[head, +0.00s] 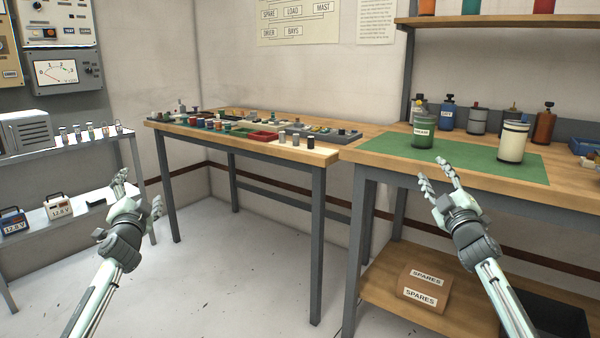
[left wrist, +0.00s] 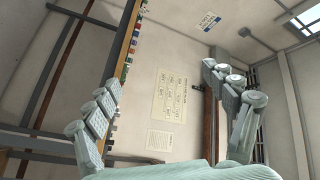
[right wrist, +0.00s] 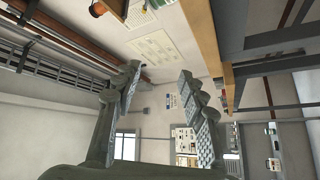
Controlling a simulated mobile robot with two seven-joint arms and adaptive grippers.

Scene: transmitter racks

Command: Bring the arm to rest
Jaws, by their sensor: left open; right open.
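My left gripper (head: 138,190) is open and empty in the head view, held in the air left of the long wooden table. Its spread fingers also show in the left wrist view (left wrist: 165,105), with nothing between them. My right gripper (head: 437,180) is open and empty, in front of the front edge of the workbench with the green mat. Its spread fingers show in the right wrist view (right wrist: 155,100), also with nothing between them. Neither gripper visibly touches anything.
A green canister (head: 424,132) and a cream canister (head: 513,141) stand on the green mat (head: 460,160). The wooden table (head: 318,151) holds many small parts. A grey shelf unit (head: 75,143) stands left. A spares box (head: 424,287) sits on the lower shelf. Floor between is clear.

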